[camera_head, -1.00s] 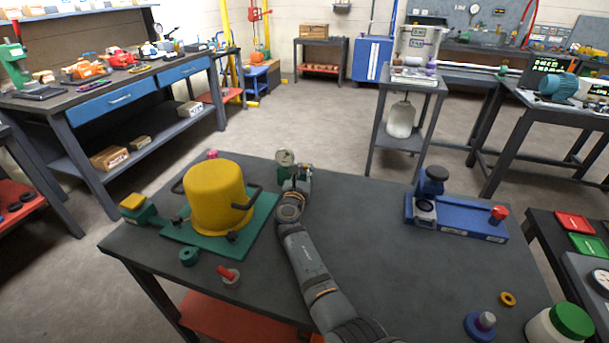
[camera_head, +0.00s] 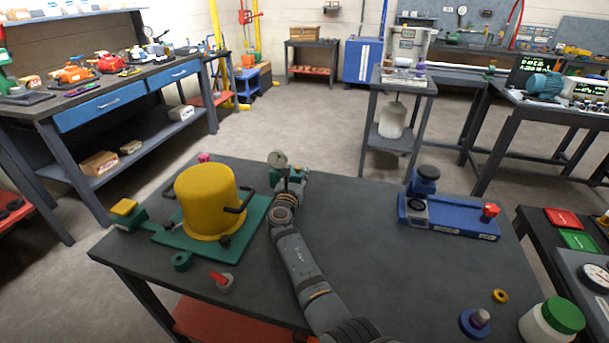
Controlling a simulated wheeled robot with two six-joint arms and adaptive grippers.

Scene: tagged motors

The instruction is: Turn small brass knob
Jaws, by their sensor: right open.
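My right gripper (camera_head: 287,184) is at the back edge of the dark table, with its arm coming in from the bottom. It is open. A small green fixture with a round grey-beige disc (camera_head: 277,159) stands right at its fingers. I cannot tell whether the fingers touch it. No small brass knob can be made out clearly; the gripper and wrist cover part of the fixture. My left gripper is not in view.
Left of my right arm, a yellow cylindrical housing (camera_head: 207,201) with dark handles stands on a green plate (camera_head: 248,235). A blue fixture (camera_head: 450,217) stands at right. A brass-coloured ring (camera_head: 500,296) and a green-lidded jar (camera_head: 552,322) are at front right. The table's middle right is clear.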

